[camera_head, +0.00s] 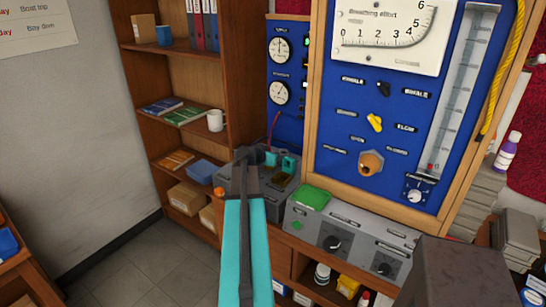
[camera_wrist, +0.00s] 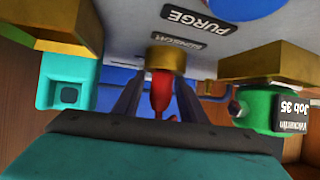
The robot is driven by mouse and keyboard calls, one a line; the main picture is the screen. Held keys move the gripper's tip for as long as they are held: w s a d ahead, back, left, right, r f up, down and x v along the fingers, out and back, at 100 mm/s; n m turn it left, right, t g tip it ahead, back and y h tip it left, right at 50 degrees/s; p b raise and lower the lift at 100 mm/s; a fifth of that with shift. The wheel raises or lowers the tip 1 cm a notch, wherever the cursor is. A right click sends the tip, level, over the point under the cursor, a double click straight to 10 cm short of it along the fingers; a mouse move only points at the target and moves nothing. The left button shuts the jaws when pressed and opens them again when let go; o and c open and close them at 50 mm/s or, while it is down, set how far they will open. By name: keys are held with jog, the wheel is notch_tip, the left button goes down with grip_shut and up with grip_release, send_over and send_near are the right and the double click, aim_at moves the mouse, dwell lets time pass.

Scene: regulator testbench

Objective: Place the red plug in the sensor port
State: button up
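The red plug (camera_wrist: 161,88) shows in the middle of the wrist view, between the two dark fingers of my gripper (camera_wrist: 161,93). How deep the plug sits in the port is hidden. In the head view my gripper (camera_head: 258,156) is above the grey box (camera_head: 285,203) under the blue panel. The plug is not clearly visible there.
The wooden-framed blue panel (camera_head: 340,120) rises behind. Shelves (camera_head: 180,95) stand to the left.

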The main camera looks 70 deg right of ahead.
jog(key=shift+r, duration=0.2)
jog(key=b+v, duration=0.2)
jog(key=v, duration=0.9)
jog(key=shift+a+b, duration=0.25)
jog(key=shift+b, duration=0.15)
jog(key=shift+a+r, duration=0.15)
jog(key=shift+a, duration=0.05)
